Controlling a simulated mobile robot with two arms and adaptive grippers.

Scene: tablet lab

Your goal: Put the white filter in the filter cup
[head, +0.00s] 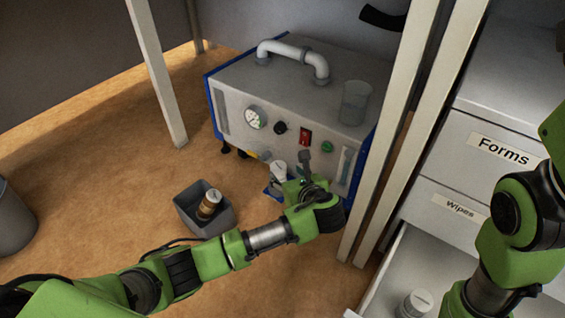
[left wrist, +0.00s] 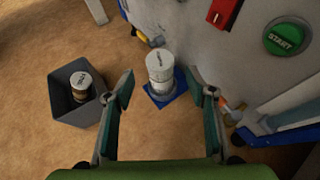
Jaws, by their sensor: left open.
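A pale white cylinder (head: 279,168) with a printed top, likely a white filter, stands upright on a blue base (head: 272,193) at the machine's front. In the left wrist view the cylinder (left wrist: 159,66) stands between and beyond my open left fingers (left wrist: 162,78), on the blue base (left wrist: 172,92). The fingers look apart from it. In the head view my left gripper (head: 295,180) is beside it, partly hiding it. I cannot tell a separate filter cup from the cylinder. Another white-topped cylinder (head: 415,303) stands in the open drawer. My right gripper is out of view.
A grey bin (head: 183,212) holds a brown used-looking cylinder (head: 209,204). The machine (head: 232,140) has a gauge, a red switch and a green start button (left wrist: 286,37). White posts (head: 400,130) stand beside the drawer cabinet (head: 475,150). My right arm is at the right edge.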

